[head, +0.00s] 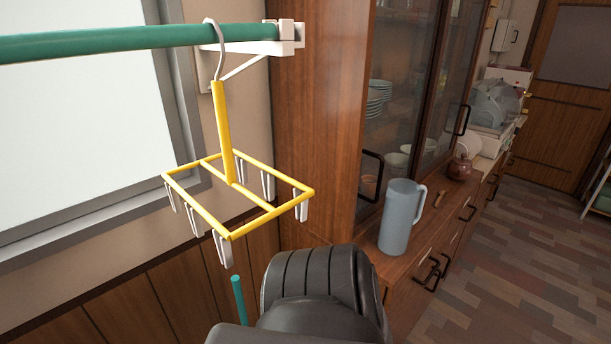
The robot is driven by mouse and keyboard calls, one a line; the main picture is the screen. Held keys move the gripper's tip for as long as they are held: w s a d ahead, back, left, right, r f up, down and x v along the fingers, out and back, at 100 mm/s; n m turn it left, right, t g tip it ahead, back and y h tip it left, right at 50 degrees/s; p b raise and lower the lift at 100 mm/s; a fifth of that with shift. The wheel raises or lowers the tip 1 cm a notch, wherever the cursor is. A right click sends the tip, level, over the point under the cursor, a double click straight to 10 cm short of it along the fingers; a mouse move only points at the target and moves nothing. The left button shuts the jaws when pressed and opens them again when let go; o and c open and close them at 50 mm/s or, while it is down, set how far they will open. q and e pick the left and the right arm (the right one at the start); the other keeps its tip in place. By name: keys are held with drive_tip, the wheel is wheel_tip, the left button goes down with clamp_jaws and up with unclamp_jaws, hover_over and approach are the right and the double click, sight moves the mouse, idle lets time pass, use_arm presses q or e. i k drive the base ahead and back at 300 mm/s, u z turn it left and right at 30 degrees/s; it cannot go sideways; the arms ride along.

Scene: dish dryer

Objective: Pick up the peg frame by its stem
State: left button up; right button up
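The yellow peg frame (275,207) hangs by a grey metal hook (218,50) over a green pole (120,42) in front of the window. Its yellow stem (222,130) runs from the hook down to the middle of the rectangular frame, leaning slightly. Several white pegs (268,185) hang from the frame's bars. A dark link of my own arm shows at the bottom centre, below and to the right of the frame. Neither gripper can be made out in this view. Nothing is seen touching the stem.
A white wall bracket (285,47) holds the pole's right end. A wooden cabinet (320,100) stands close to the right of the frame. A blue-grey pitcher (399,218) stands on the counter. A short green rod (239,300) shows below the frame. The floor (510,270) at right is clear.

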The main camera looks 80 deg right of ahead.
sight(223, 238)
drive_tip(key=z, duration=3.1)
drive_tip(key=k, duration=0.95)
drive_tip(key=u, duration=1.9)
